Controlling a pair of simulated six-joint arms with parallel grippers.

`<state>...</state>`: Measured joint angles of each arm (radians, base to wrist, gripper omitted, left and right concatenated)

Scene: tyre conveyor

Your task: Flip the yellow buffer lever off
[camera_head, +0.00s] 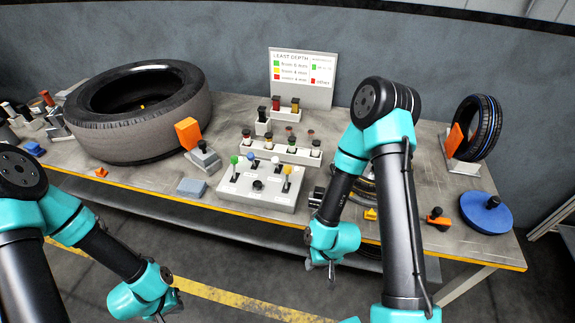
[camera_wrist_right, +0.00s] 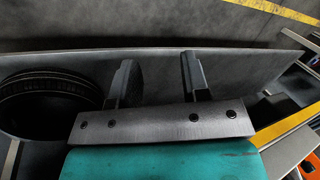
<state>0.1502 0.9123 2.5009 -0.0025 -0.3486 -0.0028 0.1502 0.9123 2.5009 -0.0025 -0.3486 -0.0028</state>
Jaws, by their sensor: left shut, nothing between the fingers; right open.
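The yellow buffer lever (camera_head: 287,171) stands upright at the right end of a grey control box (camera_head: 229,192) near the table's front edge. Green, blue and white-knobbed levers stand to its left on the same box. I cannot tell its on or off position. My right gripper (camera_head: 332,272) hangs low in front of the table, right of and below the box. It is open and empty, and its spread fingers show in the right wrist view (camera_wrist_right: 155,78). My left gripper (camera_head: 160,317) is shut and empty, low at the bottom edge, away from the box.
A large tyre (camera_head: 190,112) lies at the table's left. A small tyre (camera_head: 489,115) stands at the right by a blue disc (camera_head: 486,213). A rack of pegs (camera_head: 283,150) is behind the box. My right arm hides part of the table's middle right.

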